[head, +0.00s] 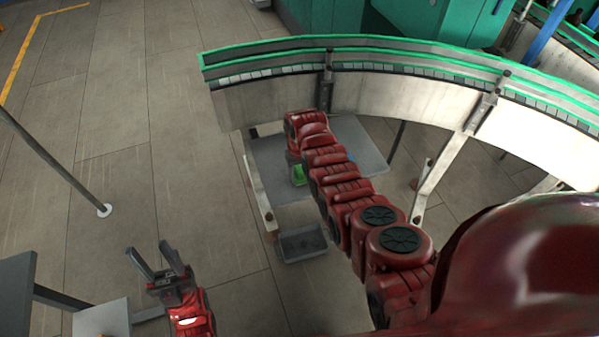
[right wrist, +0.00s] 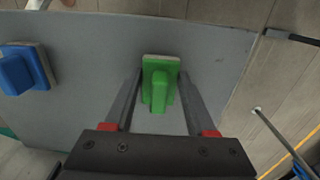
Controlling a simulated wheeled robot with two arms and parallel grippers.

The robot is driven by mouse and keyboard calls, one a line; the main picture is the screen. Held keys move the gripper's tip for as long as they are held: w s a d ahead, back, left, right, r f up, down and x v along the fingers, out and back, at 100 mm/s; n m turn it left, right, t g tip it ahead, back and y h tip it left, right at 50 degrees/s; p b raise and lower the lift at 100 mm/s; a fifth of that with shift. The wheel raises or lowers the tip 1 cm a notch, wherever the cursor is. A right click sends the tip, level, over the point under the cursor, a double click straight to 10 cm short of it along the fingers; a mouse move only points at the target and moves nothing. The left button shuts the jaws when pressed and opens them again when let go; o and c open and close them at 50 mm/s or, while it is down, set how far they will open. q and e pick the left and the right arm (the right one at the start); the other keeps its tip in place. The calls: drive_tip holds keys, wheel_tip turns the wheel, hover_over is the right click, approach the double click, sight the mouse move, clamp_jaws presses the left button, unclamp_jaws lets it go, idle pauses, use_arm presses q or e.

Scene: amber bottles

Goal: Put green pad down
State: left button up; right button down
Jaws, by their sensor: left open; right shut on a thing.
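The green pad (right wrist: 158,88), a green block with a handle and a pale edge, sits between the fingers of my right gripper (right wrist: 159,76) in the right wrist view. The gripper is shut on it. The pad is over a grey tabletop (right wrist: 95,50); I cannot tell whether it touches it. In the head view the green pad (head: 298,174) shows small beside my right arm, over the same tabletop (head: 268,165), and my arm hides most of the right gripper. My left gripper (head: 155,255) is open and empty at the lower left, far from the pad.
A blue pad (right wrist: 17,74) lies on the left of the tabletop in the right wrist view. A dark grey bin (head: 303,243) is below the table's near side. A curved conveyor (head: 420,60) with green rails runs behind. The tabletop around the green pad looks clear.

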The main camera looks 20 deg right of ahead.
drive_tip(key=shift+f, duration=0.2)
drive_tip(key=shift+f, duration=0.15)
drive_tip(key=shift+c, duration=1.1)
unclamp_jaws()
